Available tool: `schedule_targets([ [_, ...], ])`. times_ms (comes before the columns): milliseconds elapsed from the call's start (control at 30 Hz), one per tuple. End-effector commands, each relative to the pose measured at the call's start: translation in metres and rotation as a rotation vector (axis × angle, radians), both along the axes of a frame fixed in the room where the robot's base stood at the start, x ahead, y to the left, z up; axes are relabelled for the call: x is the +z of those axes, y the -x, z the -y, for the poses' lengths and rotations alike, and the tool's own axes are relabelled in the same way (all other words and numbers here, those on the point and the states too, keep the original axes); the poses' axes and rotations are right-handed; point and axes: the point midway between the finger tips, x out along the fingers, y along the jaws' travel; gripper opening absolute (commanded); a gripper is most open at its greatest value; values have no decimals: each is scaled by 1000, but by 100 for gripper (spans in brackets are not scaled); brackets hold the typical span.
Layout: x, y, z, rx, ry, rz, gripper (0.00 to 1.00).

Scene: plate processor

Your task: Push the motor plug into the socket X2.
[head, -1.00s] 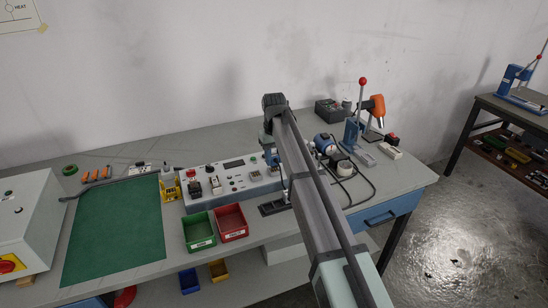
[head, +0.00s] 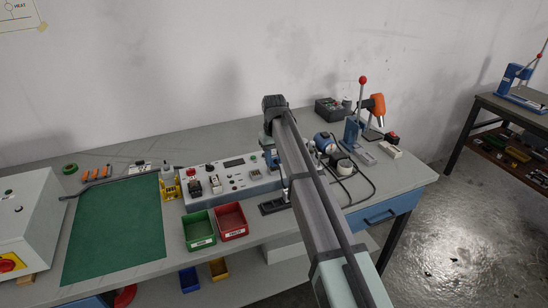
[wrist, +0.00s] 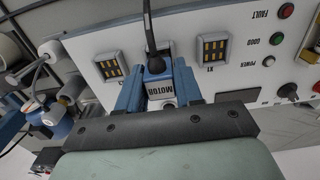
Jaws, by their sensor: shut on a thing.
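In the wrist view my gripper (wrist: 160,92) has its two blue fingers shut on the motor plug (wrist: 160,88), a block with an upside-down MOTOR label and a dark cable running up from it. The plug is at the white panel (wrist: 185,30), between two sockets with brass contacts, a left one (wrist: 110,67) and a right one (wrist: 212,48). The right one has a small label that may read X1. I cannot tell how deep the plug sits.
The test panel (head: 240,163) stands on the bench behind a green bin (head: 199,231) and a red bin (head: 231,221). A blue motor (head: 324,143), black cables and a lever press (head: 355,128) are right of my arm. The green mat (head: 115,230) is clear.

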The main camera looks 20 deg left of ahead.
Motion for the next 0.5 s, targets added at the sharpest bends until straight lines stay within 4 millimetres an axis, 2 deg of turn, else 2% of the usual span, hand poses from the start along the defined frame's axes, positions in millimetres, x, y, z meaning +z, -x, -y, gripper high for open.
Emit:
schedule_targets([
  [500,-9,0,0,0,1,-1,2],
])
